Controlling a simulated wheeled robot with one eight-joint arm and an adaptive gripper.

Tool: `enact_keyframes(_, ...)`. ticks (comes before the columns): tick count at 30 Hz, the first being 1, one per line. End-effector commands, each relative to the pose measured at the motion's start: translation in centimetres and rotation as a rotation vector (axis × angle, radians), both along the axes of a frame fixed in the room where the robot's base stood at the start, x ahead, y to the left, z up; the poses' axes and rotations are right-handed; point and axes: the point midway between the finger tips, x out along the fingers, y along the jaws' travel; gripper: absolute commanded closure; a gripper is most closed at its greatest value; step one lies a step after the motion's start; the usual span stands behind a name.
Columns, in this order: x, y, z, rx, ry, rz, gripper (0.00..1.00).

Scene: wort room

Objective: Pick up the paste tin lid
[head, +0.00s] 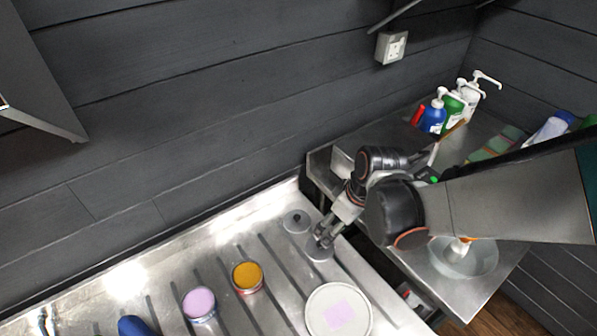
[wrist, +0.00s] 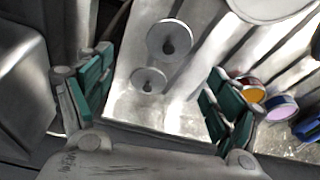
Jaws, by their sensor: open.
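Two round grey metal lids with central knobs lie on the ribbed steel drainer; I cannot tell which is the paste tin's. One lid (head: 296,223) lies nearer the wall, the other (head: 318,254) lies below my gripper (head: 324,236), which partly hides it. In the wrist view the near-wall lid (wrist: 149,82) looks smaller and the other lid (wrist: 169,41) larger. My gripper (wrist: 158,75) is open and empty, its green-padded fingers to either side of the lids. An open tin with orange contents (head: 247,277) and one with lilac contents (head: 199,304) stand to the left.
A white round plate (head: 318,323) with a pink square lies at the front. A blue object (head: 136,326) is at lower left. Pump bottles (head: 452,106) and a bowl (head: 470,270) stand on the right counter. The wall runs behind the drainer.

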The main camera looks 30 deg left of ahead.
Motion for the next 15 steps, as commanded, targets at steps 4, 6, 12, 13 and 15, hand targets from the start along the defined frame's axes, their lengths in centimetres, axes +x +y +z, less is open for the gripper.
enact_keyframes(4, -1.5, 1.2, -2.7, 0.0, -0.001, 0.029, 0.16)
enact_keyframes(6, -1.4, 1.5, -3.8, 0.0, 0.0, 0.028, 0.16)
enact_keyframes(12, -1.3, 2.0, -5.5, 0.0, 0.0, 0.027, 0.16)
enact_keyframes(13, -1.2, 2.0, -5.6, 0.0, 0.0, 0.026, 0.16)
enact_keyframes(15, -1.1, 2.1, -5.9, 0.0, -0.001, 0.025, 0.16)
